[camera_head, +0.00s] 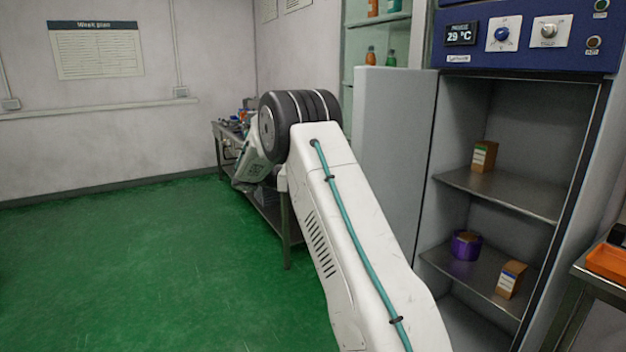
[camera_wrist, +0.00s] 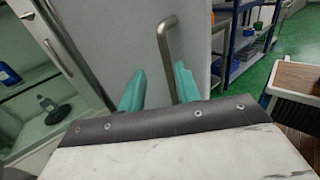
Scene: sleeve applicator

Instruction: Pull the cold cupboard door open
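The cold cupboard (camera_head: 589,150) stands at the right of the head view with its interior exposed. Its grey door (camera_head: 394,140) is swung out to the left, and my arm covers part of it. In the wrist view the door face (camera_wrist: 110,35) fills the middle and carries a bent metal bar handle (camera_wrist: 167,45). My gripper (camera_wrist: 160,82) shows two teal fingers standing apart. The handle's bar runs down between them, close to the right finger; I cannot tell whether they touch. In the head view my gripper is hidden behind my arm.
Inside the cupboard are shelves with small boxes (camera_head: 484,156) and a purple roll (camera_head: 465,245). A glass-fronted cabinet (camera_head: 348,45) stands behind the door. A cluttered bench (camera_head: 285,225) is beyond my arm. Green floor (camera_head: 130,270) is clear at left. An orange tray (camera_head: 607,262) lies at far right.

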